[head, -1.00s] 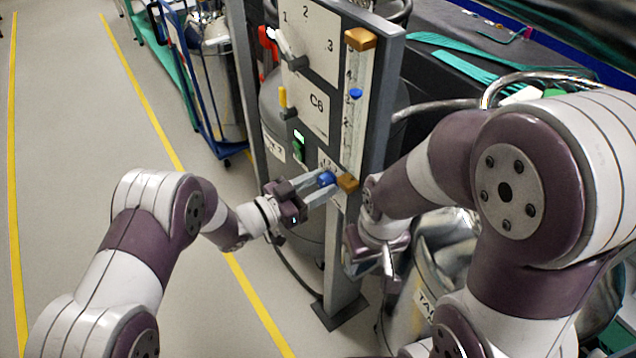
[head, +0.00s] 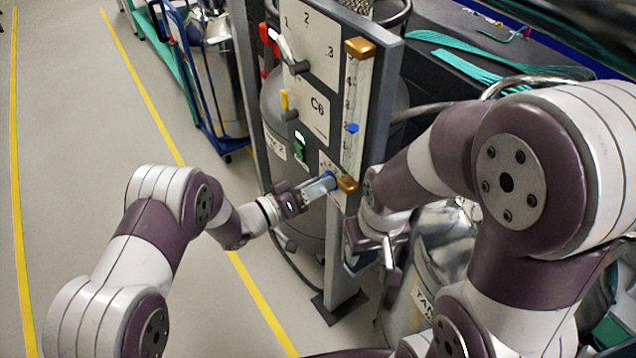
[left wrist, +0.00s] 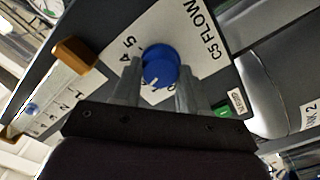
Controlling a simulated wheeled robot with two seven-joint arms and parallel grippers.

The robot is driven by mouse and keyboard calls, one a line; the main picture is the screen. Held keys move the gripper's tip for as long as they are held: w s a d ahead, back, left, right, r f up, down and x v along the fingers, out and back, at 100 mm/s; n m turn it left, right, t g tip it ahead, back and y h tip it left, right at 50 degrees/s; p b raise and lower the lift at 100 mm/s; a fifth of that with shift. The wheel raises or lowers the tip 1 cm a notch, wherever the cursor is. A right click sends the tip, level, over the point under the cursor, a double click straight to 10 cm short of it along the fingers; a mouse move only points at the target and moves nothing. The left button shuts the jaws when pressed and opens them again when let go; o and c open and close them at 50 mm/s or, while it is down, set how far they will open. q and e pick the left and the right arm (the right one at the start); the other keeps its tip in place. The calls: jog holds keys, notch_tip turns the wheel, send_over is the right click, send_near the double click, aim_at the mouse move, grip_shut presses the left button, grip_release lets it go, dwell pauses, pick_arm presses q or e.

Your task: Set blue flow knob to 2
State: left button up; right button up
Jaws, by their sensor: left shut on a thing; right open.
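The blue flow knob (head: 329,178) sits low on the grey panel, beside the lower brass-coloured block of the flow tube (head: 355,110). My left gripper (head: 322,187) is shut on it and mostly hides it in the head view. In the left wrist view the knob (left wrist: 160,66) is between the two fingers, in front of a white plate (left wrist: 205,45) reading "C5 FLOW". A white mark is on the knob's lower edge. A blue float (head: 352,128) is partway up the tube. My right gripper (head: 390,262) is open and empty, right of the post.
A metal vessel (head: 425,300) stands right of the post. Floor at the left is clear.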

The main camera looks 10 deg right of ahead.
pick_arm(q)
jog(key=shift+n, duration=0.3)
jog(key=o, duration=1.1)
jog(key=shift+c, duration=0.2)
jog(key=shift+a, duration=0.1)
jog(key=b+v, duration=0.1)
jog(key=v, duration=1.1)
jog(key=shift+a, duration=0.25)
jog(key=shift+s, duration=0.1)
